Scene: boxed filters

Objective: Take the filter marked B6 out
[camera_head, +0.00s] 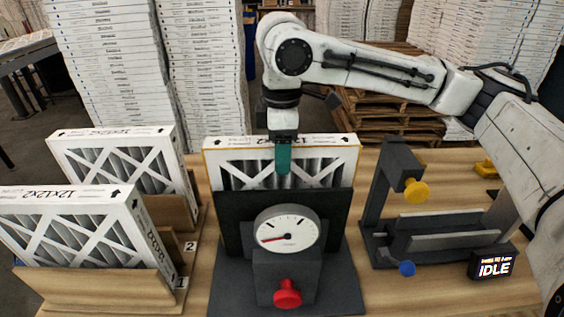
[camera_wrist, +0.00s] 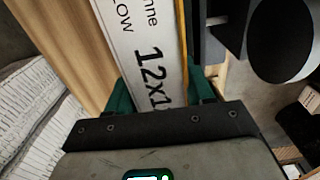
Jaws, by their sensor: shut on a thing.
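A white boxed filter (camera_head: 335,152) with a pleated face and a yellow-brown edge stands upright in the dark stand (camera_head: 335,210) with a round gauge (camera_head: 288,232). My gripper (camera_head: 283,158) comes down from above, its green fingers shut on the filter's top edge near the middle. In the wrist view the fingers straddle the filter's printed edge (camera_wrist: 135,45), which reads "12x1" before it is cut off. Two more white filters stand on the left, one at the back (camera_head: 115,160) and one in front (camera_head: 80,225). I cannot read a B6 mark on any filter.
The left filters sit in wooden slots tagged 2 (camera_head: 190,246) and 1 (camera_head: 182,283). A dark frame (camera_head: 385,190) with yellow and blue knobs stands on the right, beside a display (camera_head: 492,265) reading "IDLE". A red knob (camera_head: 287,293) is at the gauge's front.

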